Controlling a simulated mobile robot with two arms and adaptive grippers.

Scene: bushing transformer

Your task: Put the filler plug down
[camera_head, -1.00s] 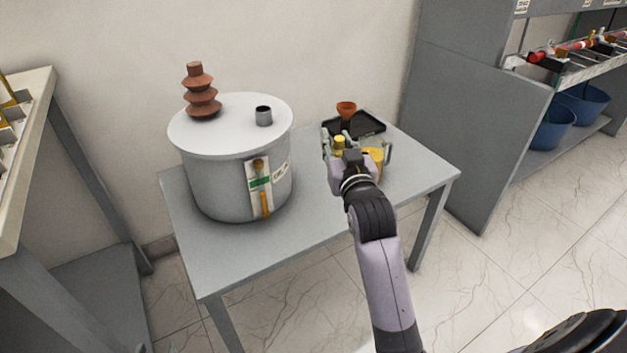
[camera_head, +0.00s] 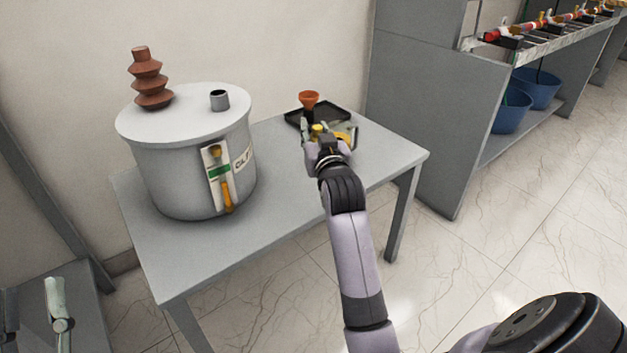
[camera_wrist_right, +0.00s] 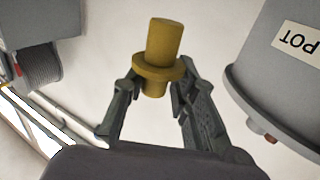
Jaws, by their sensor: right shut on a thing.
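The yellow filler plug (camera_wrist_right: 160,65) is clasped between the fingertips of my right gripper (camera_wrist_right: 155,95) in the wrist view. It has a wide flange, and its narrower ends stick out on both sides. In the head view, the plug (camera_head: 318,130) shows as a small yellow spot at my right gripper (camera_head: 328,137), over the far right part of the grey table (camera_head: 275,215). The gap between plug and table cannot be judged.
A grey tank (camera_head: 175,165) with a brown ribbed bushing (camera_head: 150,80) and a short open neck (camera_head: 220,100) stands on the table's left. A black tray (camera_head: 296,117) and orange funnel (camera_head: 309,98) are behind my right gripper. A grey cabinet (camera_head: 430,120) stands right. The table's front middle is clear.

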